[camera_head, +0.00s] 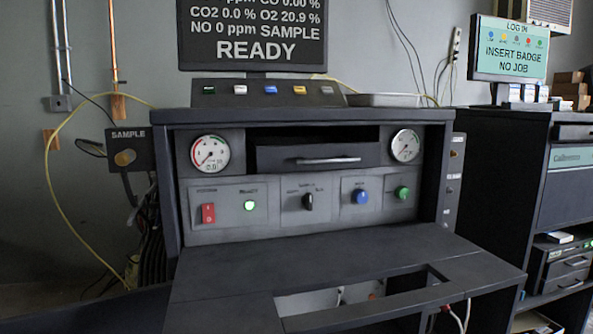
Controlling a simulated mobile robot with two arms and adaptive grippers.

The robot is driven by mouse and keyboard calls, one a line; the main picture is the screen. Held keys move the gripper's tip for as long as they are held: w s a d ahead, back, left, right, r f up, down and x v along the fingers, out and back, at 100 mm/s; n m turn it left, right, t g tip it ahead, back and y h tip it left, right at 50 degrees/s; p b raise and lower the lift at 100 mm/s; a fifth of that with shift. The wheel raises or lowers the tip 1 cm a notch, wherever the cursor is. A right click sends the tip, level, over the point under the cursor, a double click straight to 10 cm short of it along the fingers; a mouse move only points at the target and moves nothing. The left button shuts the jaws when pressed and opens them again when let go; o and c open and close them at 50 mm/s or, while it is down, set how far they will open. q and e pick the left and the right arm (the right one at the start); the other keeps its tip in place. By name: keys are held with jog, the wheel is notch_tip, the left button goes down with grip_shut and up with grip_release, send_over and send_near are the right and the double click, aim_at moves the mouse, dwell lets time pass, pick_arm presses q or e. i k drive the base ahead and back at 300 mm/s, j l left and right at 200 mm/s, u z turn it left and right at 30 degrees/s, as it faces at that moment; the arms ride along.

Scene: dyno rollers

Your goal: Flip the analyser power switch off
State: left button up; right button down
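The analyser power switch is a red rocker (208,213) at the left of the grey control panel (260,226). It has small white marks, and I cannot tell from this distance which end is pressed in. To its right a round lamp (249,206) glows pale green. The monitor (252,38) above the cabinet is lit and reads READY, with gas readings over it. Neither of my grippers is in view, and nothing covers the switch.
A dark shelf (350,262) with a rectangular cut-out juts out in front of the panel. A black selector knob (308,202), blue button (361,197) and green button (403,193) sit right of the switch. A yellow hose (57,190) hangs at left.

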aim_at(209, 210)
jog(key=k+l+z, duration=0.25)
jog(key=k+l, duration=0.15)
jog(key=k+l+z, duration=0.25)
jog(key=k+l, duration=0.2)
